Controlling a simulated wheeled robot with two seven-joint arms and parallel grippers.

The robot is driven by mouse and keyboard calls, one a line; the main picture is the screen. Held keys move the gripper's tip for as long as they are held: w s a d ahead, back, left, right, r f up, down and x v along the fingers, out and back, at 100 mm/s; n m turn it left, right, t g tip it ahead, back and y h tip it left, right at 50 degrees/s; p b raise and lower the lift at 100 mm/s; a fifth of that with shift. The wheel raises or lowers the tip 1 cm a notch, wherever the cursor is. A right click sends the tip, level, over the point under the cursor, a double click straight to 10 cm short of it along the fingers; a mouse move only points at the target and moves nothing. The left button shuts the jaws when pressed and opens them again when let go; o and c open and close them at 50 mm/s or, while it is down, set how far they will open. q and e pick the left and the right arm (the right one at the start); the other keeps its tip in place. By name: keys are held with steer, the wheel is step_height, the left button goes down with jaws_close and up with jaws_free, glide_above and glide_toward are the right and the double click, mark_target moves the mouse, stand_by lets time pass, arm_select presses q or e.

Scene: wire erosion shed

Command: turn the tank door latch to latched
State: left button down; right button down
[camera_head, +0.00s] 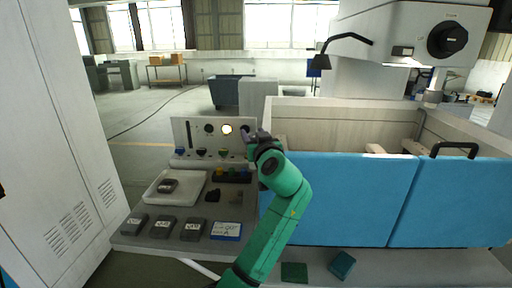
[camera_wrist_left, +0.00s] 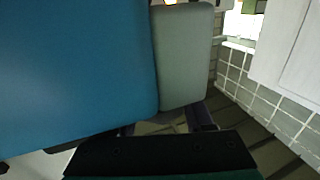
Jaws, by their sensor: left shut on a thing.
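The tank (camera_head: 330,108) stands at right with blue front panels (camera_head: 335,195) and a black handle (camera_head: 455,148) on the right panel. My left gripper (camera_head: 248,134) is at the tank's front left corner, at the left end of the blue panels. In the left wrist view, the blue panel (camera_wrist_left: 75,65) fills the left, and a grey rounded piece (camera_wrist_left: 183,55) lies beside it. My left gripper (camera_wrist_left: 165,125) is shut there on what seems to be the tank door latch. The latch is mostly hidden by my gripper in the head view, so its angle cannot be told. My right gripper is not in view.
Left of my arm is a bench with a control panel (camera_head: 183,132), a white tray (camera_head: 150,190), several dark blocks (camera_head: 162,226) and a blue-edged card (camera_head: 227,231). A tall white cabinet (camera_head: 55,130) stands at far left. A machine head (camera_head: 410,35) overhangs the tank.

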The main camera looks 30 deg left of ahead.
arm_select(q)
steer(key=shift+s+a+n+g+y+b, duration=0.15)
steer(key=shift+n+g+y+b, duration=0.55)
steer(key=shift+g, duration=0.1)
steer(key=shift+r, duration=0.1)
steer(key=shift+c, duration=1.4)
jaws_free()
steer(key=shift+s+d, duration=0.1)
steer(key=shift+d, duration=0.1)
steer(key=b+v, duration=0.4)
steer(key=v, duration=1)
steer(key=shift+b, duration=0.35)
